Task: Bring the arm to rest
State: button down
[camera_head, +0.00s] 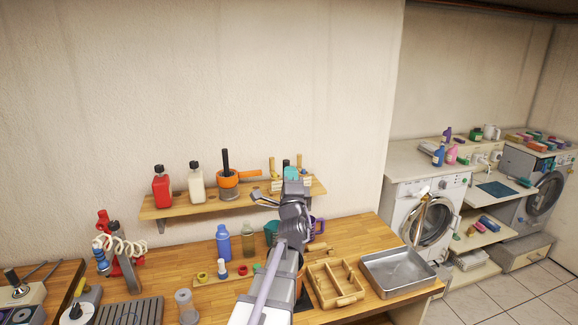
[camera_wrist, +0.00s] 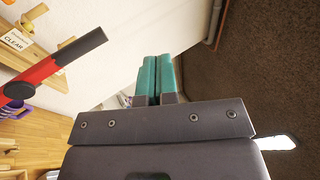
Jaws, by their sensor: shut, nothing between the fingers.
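My arm reaches up from the bottom middle of the head view, over the workbench. My gripper (camera_head: 291,173) is raised in front of the wall shelf, with its teal fingertips near the shelf's right part. In the wrist view, the two teal fingers (camera_wrist: 157,78) are pressed together with nothing between them. The gripper appears clear of the surfaces around it. My arm hides part of the bench and some items behind it.
The wall shelf (camera_head: 160,212) holds bottles and an orange pot. The workbench (camera_head: 345,232) carries a wooden divided tray (camera_head: 335,284), a metal pan (camera_head: 397,271), bottles and a purple mug (camera_head: 319,226). A red-and-black rod (camera_wrist: 45,70) is close in the wrist view. Washing machines stand right.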

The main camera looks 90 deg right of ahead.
jog(key=shift+s+a+r, duration=0.1)
jog(key=shift+a+r, duration=0.1)
jog(key=shift+a, duration=0.9)
